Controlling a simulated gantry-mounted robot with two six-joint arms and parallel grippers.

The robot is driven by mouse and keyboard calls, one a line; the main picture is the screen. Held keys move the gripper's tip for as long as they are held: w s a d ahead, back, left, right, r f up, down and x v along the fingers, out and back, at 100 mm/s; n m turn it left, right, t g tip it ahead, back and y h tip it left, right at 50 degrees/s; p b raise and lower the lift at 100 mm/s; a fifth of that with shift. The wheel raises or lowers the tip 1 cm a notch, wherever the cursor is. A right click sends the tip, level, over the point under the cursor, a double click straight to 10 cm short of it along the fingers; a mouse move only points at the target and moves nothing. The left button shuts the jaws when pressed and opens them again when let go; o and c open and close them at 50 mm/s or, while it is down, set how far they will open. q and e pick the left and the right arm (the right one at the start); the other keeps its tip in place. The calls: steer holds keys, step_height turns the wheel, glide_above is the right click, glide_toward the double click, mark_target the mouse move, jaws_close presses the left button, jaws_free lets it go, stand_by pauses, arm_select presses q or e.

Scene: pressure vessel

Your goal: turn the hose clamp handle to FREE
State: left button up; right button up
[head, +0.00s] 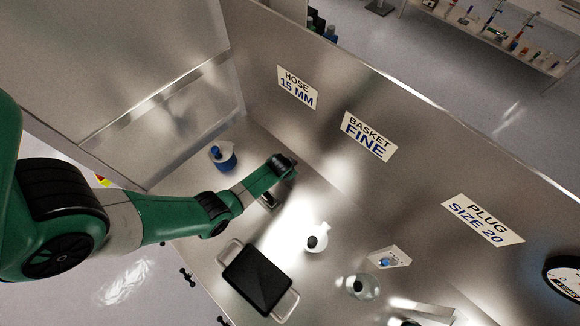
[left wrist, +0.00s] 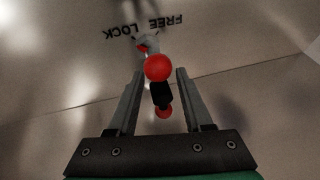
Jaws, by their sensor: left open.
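In the left wrist view, the hose clamp handle shows as a red ball (left wrist: 158,67) with a black part (left wrist: 161,95) and a second red ball (left wrist: 164,112) in line below it. A pale fitting with a bit of red (left wrist: 146,43) lies just beyond. Upside-down words FREE (left wrist: 166,20) and LOCK (left wrist: 116,33) are on the surface beyond it. My left gripper (left wrist: 160,73) is open, its fingers on either side of the handle with gaps showing. In the head view my left gripper (head: 270,201) points down at the bench, and my arm hides the clamp. My right gripper is not in view.
A blue and white container (head: 222,157) stands left of my wrist. A black tray with pale handles (head: 257,279), a white round vessel (head: 316,238) and a small white box (head: 388,257) stand nearer. A metal wall with signs (head: 368,137) runs behind.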

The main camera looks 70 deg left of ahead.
arm_select(q)
steer(key=shift+w+a+f, duration=0.15)
steer(key=shift+a+f, duration=0.05)
steer(key=shift+f, duration=0.35)
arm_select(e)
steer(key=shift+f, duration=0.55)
arm_select(q)
steer(key=shift+c, duration=0.2)
jaws_close()
